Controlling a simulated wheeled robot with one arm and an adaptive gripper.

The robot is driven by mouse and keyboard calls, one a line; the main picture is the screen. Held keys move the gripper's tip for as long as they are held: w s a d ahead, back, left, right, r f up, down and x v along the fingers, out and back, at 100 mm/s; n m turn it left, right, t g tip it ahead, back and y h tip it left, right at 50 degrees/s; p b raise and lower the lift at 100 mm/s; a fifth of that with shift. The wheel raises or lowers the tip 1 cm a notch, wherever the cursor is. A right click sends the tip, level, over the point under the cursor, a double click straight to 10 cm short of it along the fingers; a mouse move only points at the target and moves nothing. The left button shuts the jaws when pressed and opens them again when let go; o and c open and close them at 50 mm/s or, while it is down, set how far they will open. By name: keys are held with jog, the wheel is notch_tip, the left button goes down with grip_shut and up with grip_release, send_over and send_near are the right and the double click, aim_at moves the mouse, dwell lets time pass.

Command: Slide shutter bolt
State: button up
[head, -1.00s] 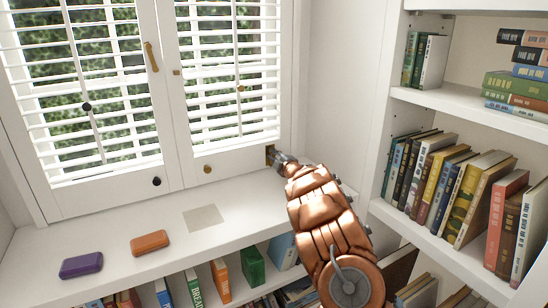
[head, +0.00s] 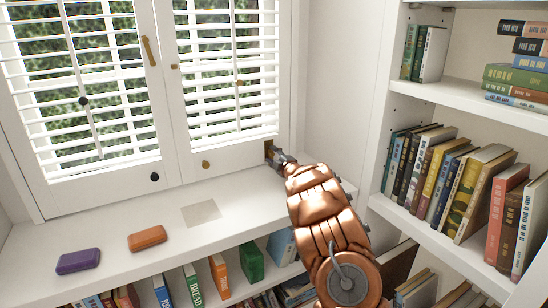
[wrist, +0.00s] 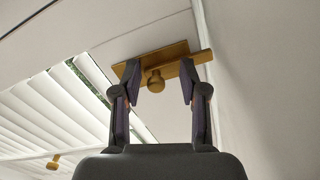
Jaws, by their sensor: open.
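The brass shutter bolt (wrist: 155,80) shows in the wrist view, with a round knob hanging from a flat brass plate (wrist: 190,60). My gripper (wrist: 158,85) is open, with one dark finger on each side of the knob and a gap on both sides. In the head view, a small part of the brass bolt plate (head: 269,150) shows at the lower right corner of the right shutter (head: 235,155). My gripper (head: 279,157) is at that corner and hides most of the bolt.
An orange case (head: 147,237) and a purple case (head: 78,261) lie on the white sill (head: 110,250), left of a grey square (head: 202,213). A bookshelf (head: 460,100) stands at the right, close to my arm. A side wall (wrist: 250,70) is near the bolt.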

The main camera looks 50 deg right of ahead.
jog(key=shift+s+a, duration=0.1)
jog(key=v, duration=1.1)
jog(key=shift+s+r, duration=0.2)
jog(key=shift+s, duration=0.15)
jog(key=shift+s+f, duration=0.1)
dwell(0.4)
